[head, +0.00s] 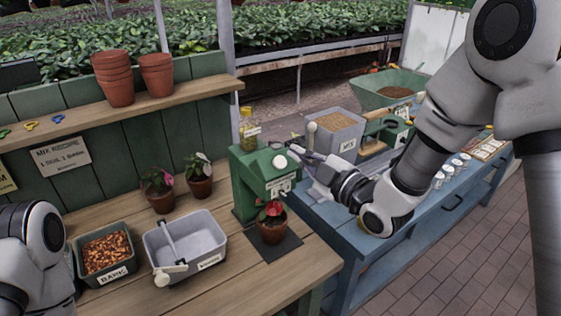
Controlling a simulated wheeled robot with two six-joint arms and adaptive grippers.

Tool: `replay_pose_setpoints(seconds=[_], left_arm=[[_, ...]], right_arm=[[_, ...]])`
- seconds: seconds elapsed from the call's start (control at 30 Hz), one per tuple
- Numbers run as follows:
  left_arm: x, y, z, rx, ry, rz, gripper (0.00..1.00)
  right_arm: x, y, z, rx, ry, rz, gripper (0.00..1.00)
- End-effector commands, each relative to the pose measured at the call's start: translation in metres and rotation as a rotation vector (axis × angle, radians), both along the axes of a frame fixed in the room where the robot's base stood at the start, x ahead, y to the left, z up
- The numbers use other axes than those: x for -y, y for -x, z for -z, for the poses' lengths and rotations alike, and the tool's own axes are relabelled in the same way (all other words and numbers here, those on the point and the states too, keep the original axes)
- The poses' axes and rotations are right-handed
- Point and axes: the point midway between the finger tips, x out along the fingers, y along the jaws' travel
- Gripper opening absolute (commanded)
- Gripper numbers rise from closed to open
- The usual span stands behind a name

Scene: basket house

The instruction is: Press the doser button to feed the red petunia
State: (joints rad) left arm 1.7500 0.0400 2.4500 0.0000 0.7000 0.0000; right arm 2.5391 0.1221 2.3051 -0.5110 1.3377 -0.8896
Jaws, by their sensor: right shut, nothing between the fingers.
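The green doser (247,183) stands at the right end of the wooden bench, with a label on its front. Its round white button (279,161) faces outward near the top. The red petunia (271,210) is in a terracotta pot on a dark mat (287,247) right below the doser's front. My right gripper (302,158) is shut and empty, its tips just right of the button. I cannot tell whether the tips touch the doser. My left arm shows at the lower left, but its gripper is out of view.
Two other potted flowers (160,201) (199,186) stand left of the doser. A bark bin (76,262) and a grey bin with a scoop (214,226) are on the bench. A blue table (376,226) holding a grey mix bin (335,143) is on the right.

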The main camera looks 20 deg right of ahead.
Motion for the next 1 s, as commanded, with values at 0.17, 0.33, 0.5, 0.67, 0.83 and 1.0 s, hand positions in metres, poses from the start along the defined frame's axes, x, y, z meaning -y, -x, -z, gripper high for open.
replay_pose_setpoints(seconds=[0.17, 0.33, 0.5, 0.67, 0.83, 1.0], left_arm=[[0.0, 0.0, -0.005, 0.0, 0.0, 0.0, 0.4], [0.0, 0.0, -0.012, 0.0, 0.0, 0.0, 0.4], [0.0, 0.0, -0.022, 0.0, 0.0, 0.0, 0.4], [0.0, 0.0, -0.038, 0.001, 0.0, 0.0, 0.4], [0.0, 0.0, -0.035, 0.0, 0.0, 0.0, 0.4], [0.0, 0.0, -0.034, 0.0, 0.0, 0.0, 0.4]], right_arm=[[0.001, 0.005, -0.003, -0.238, -0.519, -0.011, 0.0], [0.003, 0.01, -0.009, -0.468, -1.02, -0.02, 0.0], [0.005, 0.016, -0.016, -0.643, -1.405, -0.025, 0.0], [0.011, 0.02, -0.03, -0.675, -1.488, -0.018, 0.0], [0.011, 0.02, -0.027, -0.673, -1.485, -0.018, 0.0], [0.01, 0.019, -0.026, -0.673, -1.484, -0.018, 0.0]])
